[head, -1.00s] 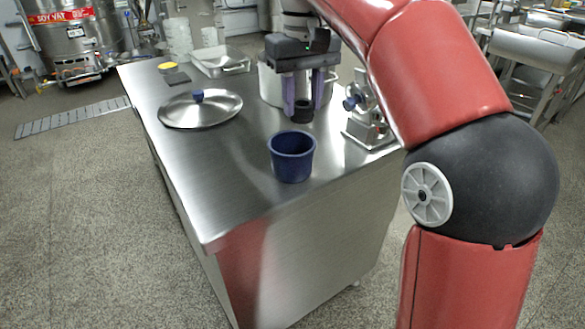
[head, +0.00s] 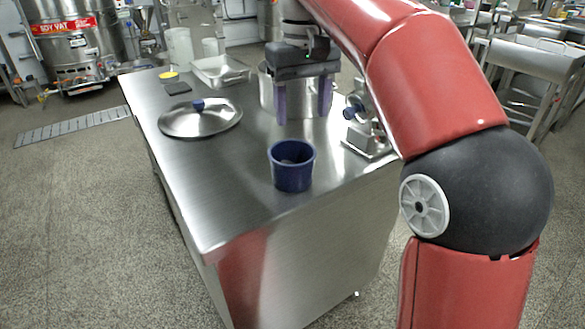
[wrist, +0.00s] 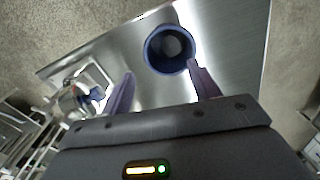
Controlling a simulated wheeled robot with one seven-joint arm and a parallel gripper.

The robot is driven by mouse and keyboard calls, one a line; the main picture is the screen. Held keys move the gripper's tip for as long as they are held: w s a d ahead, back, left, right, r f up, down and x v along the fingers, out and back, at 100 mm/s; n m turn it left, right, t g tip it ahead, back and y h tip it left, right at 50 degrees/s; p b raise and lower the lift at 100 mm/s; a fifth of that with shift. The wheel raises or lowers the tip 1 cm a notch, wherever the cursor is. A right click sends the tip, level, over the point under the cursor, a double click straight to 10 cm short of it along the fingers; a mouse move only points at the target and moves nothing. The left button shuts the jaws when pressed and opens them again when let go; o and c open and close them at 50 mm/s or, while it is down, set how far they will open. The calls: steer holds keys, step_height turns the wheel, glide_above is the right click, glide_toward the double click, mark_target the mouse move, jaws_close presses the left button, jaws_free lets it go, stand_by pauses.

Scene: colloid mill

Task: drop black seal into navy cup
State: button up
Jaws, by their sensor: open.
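The navy cup (head: 292,178) stands upright near the front edge of the steel table, and it also shows in the wrist view (wrist: 151,50). My gripper (head: 303,118) is open and empty, above the table and behind the cup in the head view. In the wrist view my fingers (wrist: 160,69) are spread apart, with the cup beyond the tips. The black seal is not clearly visible. A greyish round shape shows inside the cup, but I cannot tell whether it is the seal or the cup's floor.
The steel table (head: 215,190) holds a round lid (head: 210,123) with a blue knob at left. A steel pot (head: 267,92) stands behind my gripper, and a metal device (head: 368,140) with a blue knob stands at right. A shallow tray (head: 220,72) lies farther back.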

step_height(320, 180, up, 7)
steer(key=p, duration=0.2)
steer(key=shift+p, duration=0.4)
steer(key=s+d+f+m+t, duration=0.2)
steer(key=s+d+f, duration=0.5)
steer(key=s+f, duration=0.3)
steer(key=s+d+f+m+t, duration=0.3)
steer(key=s+d+f, duration=0.3)
steer(key=s+f, duration=0.4)
step_height(320, 180, down, 3)
steer(key=shift+d+r+t, duration=0.15)
steer(key=shift+d+t, duration=0.15)
steer(key=shift+d, duration=0.05)
steer(key=shift+s, duration=0.1)
